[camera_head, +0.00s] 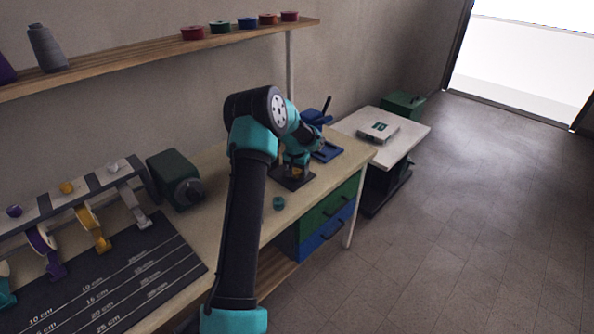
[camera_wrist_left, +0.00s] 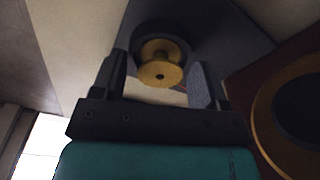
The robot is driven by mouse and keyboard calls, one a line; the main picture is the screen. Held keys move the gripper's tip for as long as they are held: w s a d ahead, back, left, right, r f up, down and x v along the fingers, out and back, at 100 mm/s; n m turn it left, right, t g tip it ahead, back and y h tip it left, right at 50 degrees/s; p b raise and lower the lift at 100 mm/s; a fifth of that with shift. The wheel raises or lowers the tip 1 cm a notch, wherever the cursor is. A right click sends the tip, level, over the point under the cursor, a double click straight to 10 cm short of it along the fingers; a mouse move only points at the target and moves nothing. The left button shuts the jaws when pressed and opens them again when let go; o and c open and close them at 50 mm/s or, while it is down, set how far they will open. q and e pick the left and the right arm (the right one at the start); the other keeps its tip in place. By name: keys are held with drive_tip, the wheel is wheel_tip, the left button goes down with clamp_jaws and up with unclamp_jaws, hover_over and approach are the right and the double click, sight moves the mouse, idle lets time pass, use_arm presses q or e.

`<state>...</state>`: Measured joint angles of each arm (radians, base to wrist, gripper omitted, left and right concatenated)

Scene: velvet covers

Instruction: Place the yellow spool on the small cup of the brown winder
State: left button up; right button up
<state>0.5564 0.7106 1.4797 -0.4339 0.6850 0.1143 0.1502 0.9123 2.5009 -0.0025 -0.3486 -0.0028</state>
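The yellow spool (camera_wrist_left: 160,65) shows in the left wrist view between the fingers of my left gripper (camera_wrist_left: 162,84), with its round end toward the camera. The fingers stand apart, with a visible gap at each side of the spool. A dark round rim surrounds the spool's far end; I cannot tell whether it is the small cup. A large brown ring with a dark centre, seemingly part of the brown winder (camera_wrist_left: 262,118), is at the right. In the head view my left gripper is low over the bench, mostly hidden by my arm, with a yellow spot (camera_head: 297,171) beneath it.
A dark green box with a knob (camera_head: 172,178) and a spool rack (camera_head: 75,192) stand left. A blue device (camera_head: 326,150) is behind the gripper. A shelf (camera_head: 150,58) runs above.

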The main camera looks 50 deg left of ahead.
sight(296, 173)
use_arm(q)
drive_tip(key=shift+r, duration=0.15)
wheel_tip(296, 173, up, 12)
drive_tip(key=s, duration=0.1)
drive_tip(key=shift+s+d, duration=0.15)
drive_tip(key=shift+d, duration=0.15)
idle(0.3)
idle(0.4)
